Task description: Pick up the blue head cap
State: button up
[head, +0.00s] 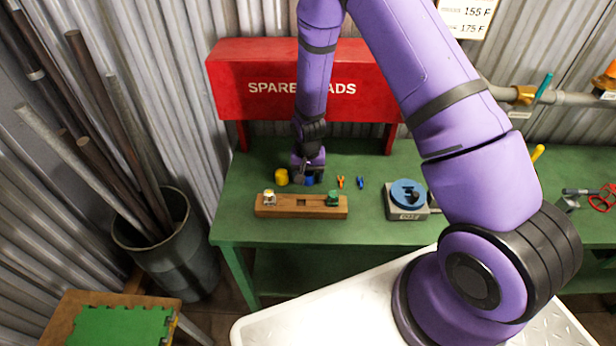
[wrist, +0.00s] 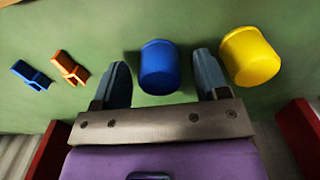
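The blue head cap (wrist: 159,68) stands on the green bench between the two fingers of my gripper (wrist: 164,82) in the wrist view. In the head view the blue cap (head: 309,181) is partly hidden beneath my gripper (head: 308,176). A yellow cap (wrist: 250,56) stands just outside the right finger in the wrist view; it also shows in the head view (head: 282,177), left of the gripper.
An orange clip (head: 340,182) and a blue clip (head: 360,183) lie right of my gripper. A wooden block (head: 300,211) with small sprinkler heads stands in front. A round blue device (head: 408,193) is farther right. The red box (head: 260,80) stands behind.

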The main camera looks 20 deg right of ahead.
jog(key=c, duration=0.8)
jog(key=shift+r, duration=0.15)
